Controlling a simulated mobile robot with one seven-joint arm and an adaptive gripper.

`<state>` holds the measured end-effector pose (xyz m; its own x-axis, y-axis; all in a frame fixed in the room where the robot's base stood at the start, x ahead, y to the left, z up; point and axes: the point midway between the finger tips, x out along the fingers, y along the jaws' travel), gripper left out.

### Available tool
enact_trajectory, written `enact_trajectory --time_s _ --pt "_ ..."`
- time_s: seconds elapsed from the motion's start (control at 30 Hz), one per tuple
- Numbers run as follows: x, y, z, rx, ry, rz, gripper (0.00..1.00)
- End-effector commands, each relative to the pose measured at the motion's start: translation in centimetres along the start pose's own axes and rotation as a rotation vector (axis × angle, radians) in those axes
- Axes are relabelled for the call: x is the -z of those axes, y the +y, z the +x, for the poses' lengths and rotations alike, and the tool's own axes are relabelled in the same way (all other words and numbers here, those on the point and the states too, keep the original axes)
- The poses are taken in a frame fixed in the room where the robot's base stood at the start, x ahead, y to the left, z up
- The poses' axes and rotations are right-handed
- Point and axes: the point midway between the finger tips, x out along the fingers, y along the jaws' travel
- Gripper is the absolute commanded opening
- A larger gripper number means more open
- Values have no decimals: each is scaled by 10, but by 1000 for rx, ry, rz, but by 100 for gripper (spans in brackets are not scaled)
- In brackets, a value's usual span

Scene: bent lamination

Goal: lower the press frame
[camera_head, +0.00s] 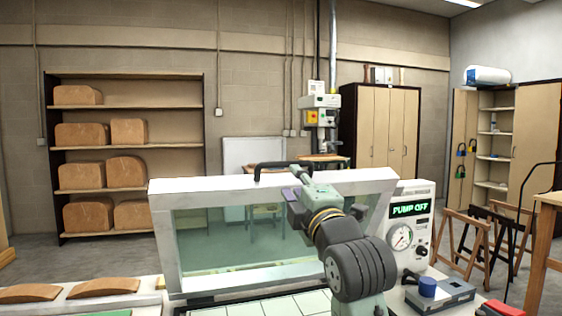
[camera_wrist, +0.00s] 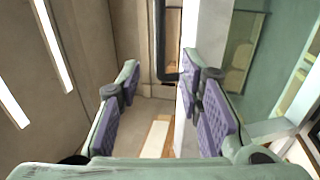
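The press frame (camera_head: 205,185) stands raised and leaning, with a white rim around a clear greenish sheet. Its black handle (camera_head: 284,164) sits on the top rim. In the wrist view the handle (camera_wrist: 160,45) shows between and beyond my fingertips, beside the frame's white rim (camera_wrist: 189,30). My gripper (camera_head: 296,192) is at the top rim, by the handle. In the wrist view my gripper (camera_wrist: 160,75) is open, with its purple pads wide apart and nothing between them. I cannot tell how far the handle is from the pads.
A control box (camera_head: 410,215) reading "PUMP OFF", with a dial, stands right of the frame. A grey box with a blue knob (camera_head: 427,287) sits before it. Curved wooden pieces (camera_head: 103,287) lie at left. Shelves with wooden forms (camera_head: 127,107) stand behind.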

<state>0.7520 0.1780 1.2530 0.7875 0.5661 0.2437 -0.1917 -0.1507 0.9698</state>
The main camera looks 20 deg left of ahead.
Motion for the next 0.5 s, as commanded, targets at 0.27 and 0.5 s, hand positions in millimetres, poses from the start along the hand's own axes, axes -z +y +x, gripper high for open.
enact_trajectory --time_s 0.27,0.5 --pt "2 3 46 4 4 3 33" --pt "3 2 87 2 4 2 33"
